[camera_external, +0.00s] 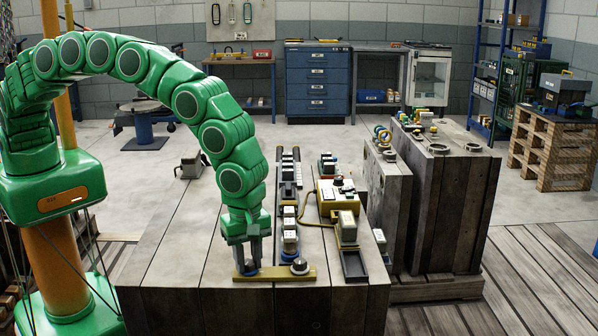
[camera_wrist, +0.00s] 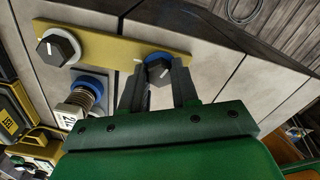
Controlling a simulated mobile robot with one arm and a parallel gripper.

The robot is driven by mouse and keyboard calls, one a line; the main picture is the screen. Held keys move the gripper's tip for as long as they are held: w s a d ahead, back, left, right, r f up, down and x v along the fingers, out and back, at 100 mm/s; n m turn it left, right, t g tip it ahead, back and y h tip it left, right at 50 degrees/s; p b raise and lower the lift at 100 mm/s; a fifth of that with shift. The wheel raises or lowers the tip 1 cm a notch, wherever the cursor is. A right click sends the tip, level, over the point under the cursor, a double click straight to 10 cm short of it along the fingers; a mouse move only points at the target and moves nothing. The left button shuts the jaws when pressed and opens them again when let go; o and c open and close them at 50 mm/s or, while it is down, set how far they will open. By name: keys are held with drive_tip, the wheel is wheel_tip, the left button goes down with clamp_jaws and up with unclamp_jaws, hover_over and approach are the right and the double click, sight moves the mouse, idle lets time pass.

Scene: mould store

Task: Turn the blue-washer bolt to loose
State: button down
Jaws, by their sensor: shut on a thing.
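The blue-washer bolt (camera_wrist: 157,70) sits in a yellow bar (camera_wrist: 105,45), its dark head above a blue ring and a white mark on the head. My gripper (camera_wrist: 156,88) points down over it, with one finger on each side of the head, shut on it. In the external view my gripper (camera_external: 251,262) stands at the left end of the yellow bar (camera_external: 275,276) near the bench's front edge. There the fingers hide most of the bolt. At the bar's other end is a second dark-headed bolt (camera_wrist: 60,47) with a white washer.
A coil with a blue ring (camera_wrist: 88,88) stands close beside the bar. The bench's left side is largely clear.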

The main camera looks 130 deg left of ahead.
sight(248, 262)
drive_tip(key=shift+f+n, duration=0.1)
drive_tip(key=shift+n, duration=1.8)
drive_tip(key=c, duration=0.8)
unclamp_jaws()
drive_tip(key=shift+c, duration=0.2)
drive_tip(key=shift+r, duration=3.95)
